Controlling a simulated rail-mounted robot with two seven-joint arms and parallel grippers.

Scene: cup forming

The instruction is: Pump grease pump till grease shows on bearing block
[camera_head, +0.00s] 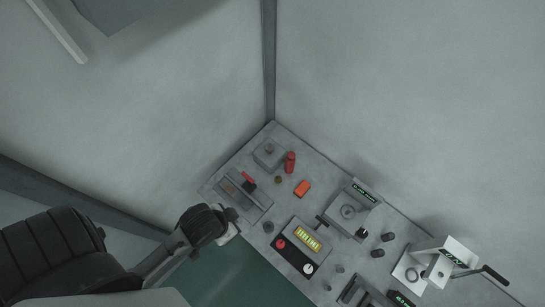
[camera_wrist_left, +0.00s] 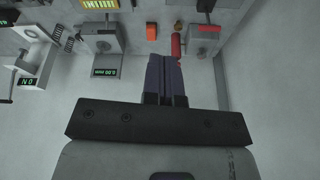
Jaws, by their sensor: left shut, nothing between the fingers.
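A grey fixture with a red-and-black lever (camera_head: 248,180) sits at the left end of the bench in the head view. Behind it is a low grey block (camera_head: 268,150), with an upright red cylinder (camera_head: 290,162) beside it. The cylinder also shows in the wrist view (camera_wrist_left: 176,44). I cannot tell for certain which of these is the grease pump or the bearing block, and I make out no grease. My left gripper (camera_wrist_left: 167,58) is shut and empty, its tips close to the red cylinder in the wrist view; contact is unclear. My right gripper is out of view.
An orange block (camera_head: 302,188) lies near the bench middle. A panel with yellow strips and red and white knobs (camera_head: 303,246) is in front. Fixtures with displays (camera_head: 352,210) and a white cranked device (camera_head: 440,262) stand to the right. Walls meet behind the bench.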

